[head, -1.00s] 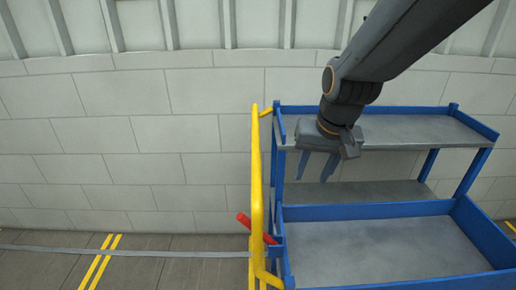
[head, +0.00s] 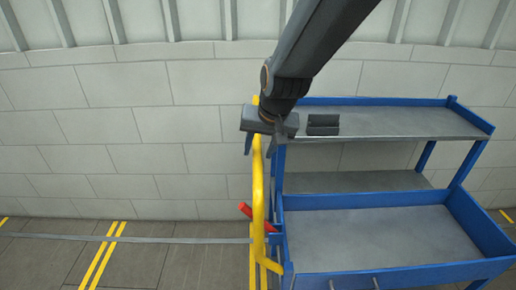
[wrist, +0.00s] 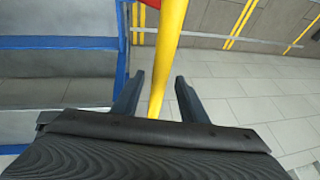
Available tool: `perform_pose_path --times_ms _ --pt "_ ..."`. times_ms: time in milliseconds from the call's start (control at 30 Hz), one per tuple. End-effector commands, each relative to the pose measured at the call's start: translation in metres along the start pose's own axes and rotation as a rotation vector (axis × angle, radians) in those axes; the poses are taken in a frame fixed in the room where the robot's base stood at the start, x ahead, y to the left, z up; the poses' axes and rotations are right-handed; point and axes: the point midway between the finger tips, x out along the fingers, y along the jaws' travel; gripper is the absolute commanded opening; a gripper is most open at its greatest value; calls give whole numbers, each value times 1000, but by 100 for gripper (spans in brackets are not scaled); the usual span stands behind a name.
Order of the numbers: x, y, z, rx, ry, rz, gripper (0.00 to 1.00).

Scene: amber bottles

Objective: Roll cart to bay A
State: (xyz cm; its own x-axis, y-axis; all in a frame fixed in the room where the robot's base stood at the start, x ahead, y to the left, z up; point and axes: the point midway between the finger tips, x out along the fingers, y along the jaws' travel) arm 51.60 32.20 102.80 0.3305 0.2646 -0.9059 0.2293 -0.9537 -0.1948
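The cart (head: 370,283) has a blue frame and grey shelves. A yellow upright handle (head: 257,200) stands at its left end, with a red lever (head: 246,210) beside it. My gripper (head: 258,150) is at the top of the handle. In the wrist view my gripper (wrist: 160,82) is open, its two dark fingers on either side of the yellow handle (wrist: 170,40). Gaps show between the handle and both fingers. Whether the handle is fully between the fingers in depth I cannot tell. No label for bay A is readable.
Double yellow floor lines (head: 103,255) and a grey floor strip (head: 180,240) lie left of the cart. A dark object (head: 323,125) rests on the upper shelf. A pale block wall (head: 120,150) stands behind. The floor to the left is clear.

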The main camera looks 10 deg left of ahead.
Motion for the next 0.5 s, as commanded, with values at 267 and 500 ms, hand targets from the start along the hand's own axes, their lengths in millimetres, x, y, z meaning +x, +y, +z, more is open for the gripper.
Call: perform_pose_path --times_ms 267,500 --pt "6 0 0 0 0 0 39" --pt "6 0 0 0 -1 0 17"
